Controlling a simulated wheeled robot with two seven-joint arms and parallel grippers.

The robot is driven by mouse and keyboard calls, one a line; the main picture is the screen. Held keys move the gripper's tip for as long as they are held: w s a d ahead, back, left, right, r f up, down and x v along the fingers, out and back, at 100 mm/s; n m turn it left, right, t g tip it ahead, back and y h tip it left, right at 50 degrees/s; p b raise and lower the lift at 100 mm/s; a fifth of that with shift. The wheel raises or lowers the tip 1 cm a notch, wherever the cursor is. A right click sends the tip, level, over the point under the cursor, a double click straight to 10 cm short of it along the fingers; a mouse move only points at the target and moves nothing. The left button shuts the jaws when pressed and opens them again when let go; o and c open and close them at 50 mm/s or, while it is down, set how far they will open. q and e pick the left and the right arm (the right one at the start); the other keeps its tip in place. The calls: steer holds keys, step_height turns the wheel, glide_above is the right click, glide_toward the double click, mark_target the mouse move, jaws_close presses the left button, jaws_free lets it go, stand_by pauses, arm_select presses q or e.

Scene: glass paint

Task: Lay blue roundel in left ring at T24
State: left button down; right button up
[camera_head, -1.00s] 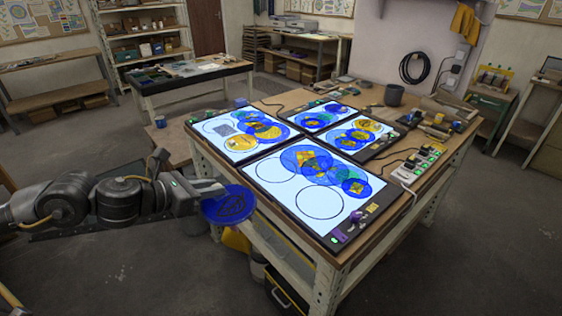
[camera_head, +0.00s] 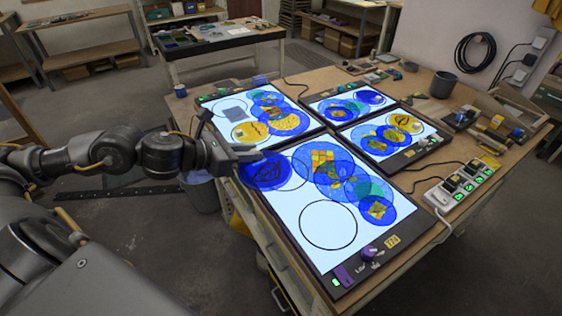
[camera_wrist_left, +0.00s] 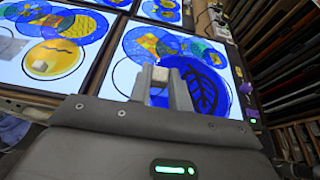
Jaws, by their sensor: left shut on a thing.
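The blue roundel (camera_head: 265,171), with a dark leaf-like pattern, is held by its edge in my left gripper (camera_head: 250,158). It is over the left edge of the near light panel T24 (camera_head: 289,232), partly covering a black ring (camera_head: 302,181) there. I cannot tell whether it touches the panel. A second, empty ring (camera_head: 328,225) lies nearer on the same panel. In the left wrist view, the roundel (camera_wrist_left: 207,92) sits beyond and right of the jaws (camera_wrist_left: 170,88), and a ring's edge (camera_wrist_left: 116,72) shows left of them. My right gripper is out of view.
Overlapping blue, teal and yellow roundels (camera_head: 335,165) cover the right part of T24. Other lit panels (camera_head: 222,110) stand behind it. A power strip (camera_head: 461,187) and a dark cup (camera_head: 443,84) are on the table's right side.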

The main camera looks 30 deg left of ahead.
arm_select(q)
steer(key=w+f+p, duration=0.1)
steer(key=w+f, duration=0.2)
steer(key=w, duration=0.1)
steer(key=w+a+f+p, duration=0.1)
steer(key=w+f, duration=0.1)
steer(key=w, duration=0.2)
steer(key=w+f+p, duration=0.2)
steer(key=w+f, duration=0.1)
steer(key=w, duration=0.1)
steer(key=shift+w+a+f, duration=0.15)
steer(key=shift+w+f, duration=0.1)
steer(key=shift+f, duration=0.1)
steer(key=shift+w+f, duration=0.25)
steer(key=shift+f, duration=0.1)
step_height(320, 180, down, 2)
steer(key=shift+w+f+p, duration=0.1)
steer(key=shift+p, duration=0.75)
steer(key=shift+f, duration=0.5)
steer(key=shift+f, duration=0.1)
